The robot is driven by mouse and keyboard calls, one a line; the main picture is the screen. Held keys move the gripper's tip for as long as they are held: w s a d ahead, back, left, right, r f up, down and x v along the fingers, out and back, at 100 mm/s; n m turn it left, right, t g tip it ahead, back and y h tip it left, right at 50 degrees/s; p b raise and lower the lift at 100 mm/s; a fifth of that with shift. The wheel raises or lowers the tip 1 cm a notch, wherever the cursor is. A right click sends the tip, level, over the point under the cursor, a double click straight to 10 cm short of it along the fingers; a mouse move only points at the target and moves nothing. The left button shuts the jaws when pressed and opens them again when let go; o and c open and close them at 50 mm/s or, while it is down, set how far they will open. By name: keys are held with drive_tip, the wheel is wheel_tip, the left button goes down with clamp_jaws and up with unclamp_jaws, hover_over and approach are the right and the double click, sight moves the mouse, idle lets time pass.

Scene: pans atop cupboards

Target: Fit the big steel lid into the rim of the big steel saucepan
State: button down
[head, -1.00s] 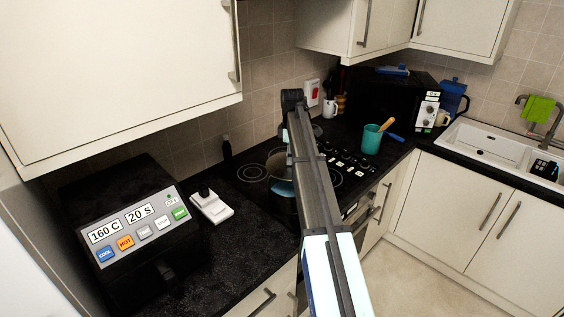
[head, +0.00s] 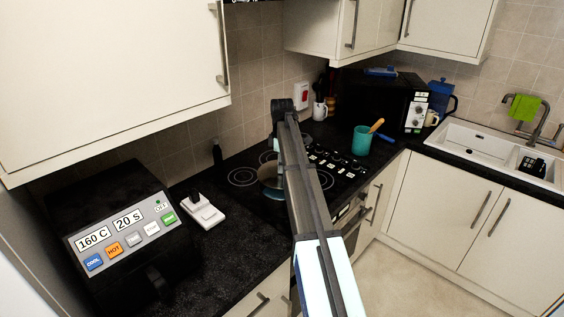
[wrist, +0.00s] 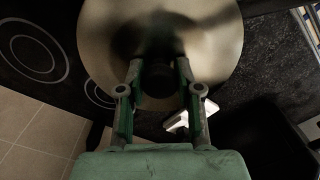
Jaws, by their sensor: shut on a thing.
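The big steel lid (wrist: 205,40) fills the upper middle of the wrist view as a broad, pale, shiny disc with dark reflections. My gripper (wrist: 158,80) is over its centre, with the two fingers shut on its dark knob. In the head view a round steel piece (head: 270,172) shows beside my arm over the hob. My arm hides much of it, and I cannot tell there whether it is the lid or the big steel saucepan. No saucepan can be made out in the wrist view, so how lid and rim meet is hidden.
The black hob (head: 330,165) lies around and right of my arm. Cupboards (head: 110,70) hang above.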

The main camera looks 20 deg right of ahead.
sight(282, 175)
drive_tip(key=shift+f+b, duration=0.4)
drive_tip(key=shift+f, duration=1.15)
drive_tip(key=shift+f, duration=1)
idle(1.3)
drive_tip(key=c, duration=0.7)
unclamp_jaws()
drive_tip(key=shift+r, duration=0.1)
wheel_tip(282, 175, up, 12)
drive_tip(key=shift+f, duration=0.1)
